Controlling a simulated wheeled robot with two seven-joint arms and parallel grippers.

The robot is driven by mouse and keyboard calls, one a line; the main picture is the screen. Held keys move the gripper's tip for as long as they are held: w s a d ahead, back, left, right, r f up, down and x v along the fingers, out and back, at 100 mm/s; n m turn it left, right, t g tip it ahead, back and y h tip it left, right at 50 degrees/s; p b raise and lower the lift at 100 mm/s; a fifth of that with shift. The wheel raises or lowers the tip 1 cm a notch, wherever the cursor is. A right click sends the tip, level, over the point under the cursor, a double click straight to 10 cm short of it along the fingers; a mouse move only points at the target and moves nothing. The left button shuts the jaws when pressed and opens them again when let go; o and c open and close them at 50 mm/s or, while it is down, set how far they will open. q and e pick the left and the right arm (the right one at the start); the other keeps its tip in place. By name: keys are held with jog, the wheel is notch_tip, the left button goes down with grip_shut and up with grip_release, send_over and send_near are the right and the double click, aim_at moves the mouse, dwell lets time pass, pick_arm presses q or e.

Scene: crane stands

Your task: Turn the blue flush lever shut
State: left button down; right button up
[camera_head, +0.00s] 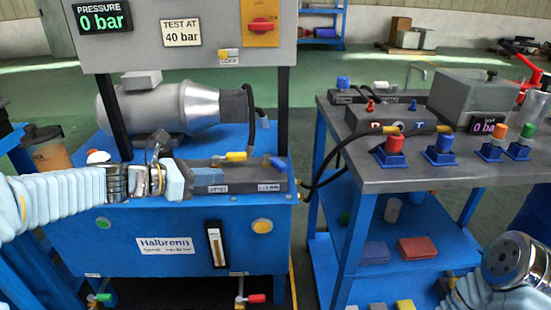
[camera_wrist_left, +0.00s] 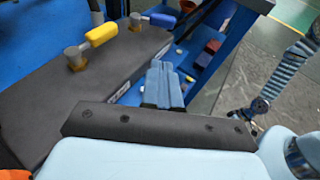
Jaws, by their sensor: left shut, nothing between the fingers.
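The blue flush lever (camera_head: 275,163) sits on a small post at the right end of a dark grey block (camera_head: 225,187) on the blue power unit. In the left wrist view its handle (camera_wrist_left: 160,19) reaches right from its post, near the block's far end. A yellow lever (camera_head: 236,156) stands beside it on the same block and also shows in the wrist view (camera_wrist_left: 103,34). My left gripper (camera_head: 185,179) is shut and empty at the block's left end, apart from the blue lever. My right arm shows at the lower right, but its fingers are not visible.
A motor (camera_head: 165,105) and a gauge panel (camera_head: 200,40) reading 0 bar stand behind the block. A dark hose (camera_head: 322,180) runs to the grey-topped bench (camera_head: 440,174) at right, which holds coloured fittings. A gap separates unit and bench.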

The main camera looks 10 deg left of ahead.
pick_arm(q)
send_near(275, 166)
jog(key=shift+w+d+f+b, duration=0.15)
jog(key=shift+w+d+f, duration=0.2)
jog(key=shift+f, duration=0.15)
jog(key=shift+w+d+f+b, duration=0.15)
jog(key=shift+w+d+f, duration=0.2)
jog(key=shift+f, duration=0.15)
jog(key=shift+w+d, duration=1.5)
jog(key=shift+w, duration=0.05)
